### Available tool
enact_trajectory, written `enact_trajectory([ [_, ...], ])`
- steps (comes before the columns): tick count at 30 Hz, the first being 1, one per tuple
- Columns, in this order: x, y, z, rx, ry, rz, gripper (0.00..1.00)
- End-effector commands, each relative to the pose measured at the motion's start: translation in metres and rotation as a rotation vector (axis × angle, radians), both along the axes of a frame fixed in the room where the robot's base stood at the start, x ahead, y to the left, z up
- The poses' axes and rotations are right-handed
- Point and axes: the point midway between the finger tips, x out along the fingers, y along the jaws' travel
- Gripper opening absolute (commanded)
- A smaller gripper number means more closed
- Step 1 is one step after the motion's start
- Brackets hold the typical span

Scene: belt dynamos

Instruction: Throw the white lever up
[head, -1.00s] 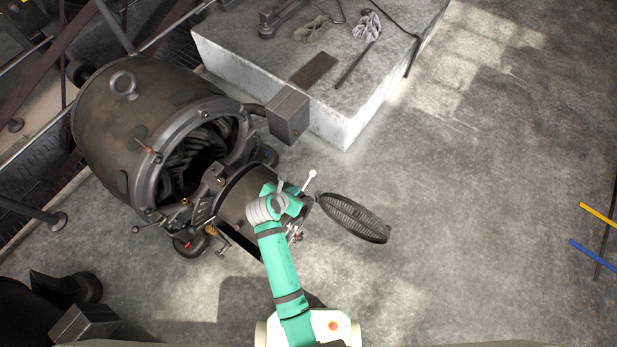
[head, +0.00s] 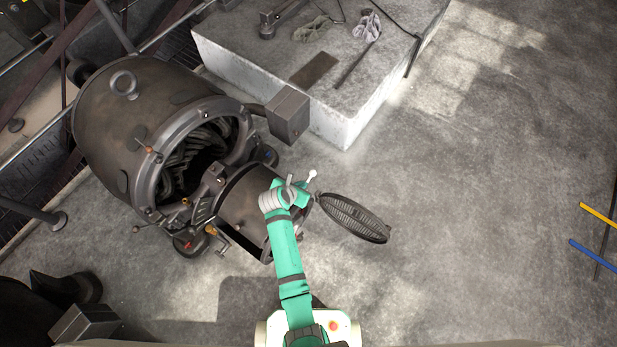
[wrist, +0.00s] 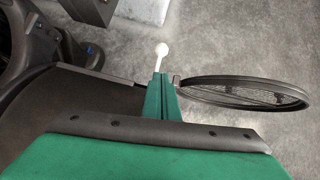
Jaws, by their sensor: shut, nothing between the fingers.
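The white lever (head: 311,176) is a thin rod with a round white knob at the end of the dynamo, by the grille cover. It points toward the picture's upper right in the head view. In the wrist view its knob (wrist: 162,50) shows just beyond my fingertips. My gripper (head: 303,190) is shut and empty, its fingers close to the lever. In the wrist view the green fingers (wrist: 162,88) are together and hide the lever's lower part. I cannot tell whether they touch it. The dark dynamo (head: 150,110) stands on the left.
The open round grille cover (head: 345,215) juts out right of the lever, close to my fingers. Small coloured handles, one red (head: 187,245), sit on the dynamo's near side. A grey box (head: 288,115) and a concrete block (head: 345,110) stand behind.

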Motion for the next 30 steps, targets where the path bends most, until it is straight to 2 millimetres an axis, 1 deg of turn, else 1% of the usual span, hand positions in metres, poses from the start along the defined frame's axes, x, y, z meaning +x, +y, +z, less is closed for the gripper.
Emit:
enact_trajectory([
  [3, 0.012, -0.006, -0.018, 0.0, 0.001, -0.001, 0.0],
  [6, 0.025, -0.013, -0.022, 0.001, -0.002, 0.0, 0.0],
  [12, 0.041, -0.022, -0.029, 0.002, -0.001, -0.001, 0.0],
  [20, 0.045, -0.024, -0.031, 0.001, 0.0, 0.001, 0.0],
  [26, 0.045, -0.021, -0.031, 0.001, 0.0, 0.006, 0.0],
  [30, 0.048, -0.015, -0.032, 0.001, -0.001, 0.018, 0.0],
])
